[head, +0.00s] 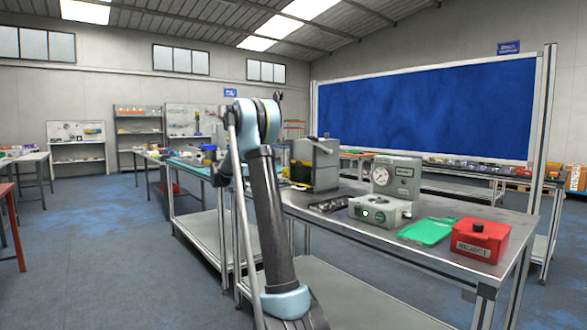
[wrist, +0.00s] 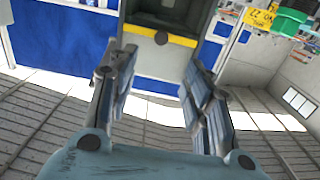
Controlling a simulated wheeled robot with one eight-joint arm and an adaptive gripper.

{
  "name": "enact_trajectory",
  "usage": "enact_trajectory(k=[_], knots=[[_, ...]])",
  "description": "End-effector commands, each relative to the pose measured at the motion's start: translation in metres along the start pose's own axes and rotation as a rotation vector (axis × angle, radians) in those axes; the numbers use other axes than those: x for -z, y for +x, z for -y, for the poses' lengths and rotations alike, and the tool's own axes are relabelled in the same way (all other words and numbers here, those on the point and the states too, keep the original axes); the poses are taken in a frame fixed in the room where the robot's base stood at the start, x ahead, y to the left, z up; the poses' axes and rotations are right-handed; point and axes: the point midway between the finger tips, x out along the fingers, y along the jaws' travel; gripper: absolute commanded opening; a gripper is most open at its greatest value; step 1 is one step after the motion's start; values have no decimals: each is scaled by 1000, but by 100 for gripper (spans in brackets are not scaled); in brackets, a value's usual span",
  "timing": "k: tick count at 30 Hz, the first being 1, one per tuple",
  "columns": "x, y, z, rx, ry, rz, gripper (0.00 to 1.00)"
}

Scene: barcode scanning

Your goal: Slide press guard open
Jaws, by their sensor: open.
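A grey box-shaped machine (head: 315,163) with a dark top handle and a yellow strip low at its left stands on the metal bench; it looks like the press. The guard itself is hard to tell apart. My gripper (wrist: 158,62) is open and empty, its fingers on either side of the view below the knob, with no clear contact. In the head view my arm hides the gripper's end.
The floor at the left is open.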

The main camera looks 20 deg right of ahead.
Motion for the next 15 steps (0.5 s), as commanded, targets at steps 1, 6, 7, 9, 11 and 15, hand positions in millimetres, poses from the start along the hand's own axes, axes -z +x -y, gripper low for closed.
enact_trajectory(k=[1,6,7,9,11,15], knots=[[0,1,3,1,6,-8,46],[0,11,5,0,12,-15,46],[0,14,5,0,11,-15,46],[1,25,5,-1,11,-14,46],[1,35,5,-1,11,-14,46],[1,60,5,-1,11,-13,46]])
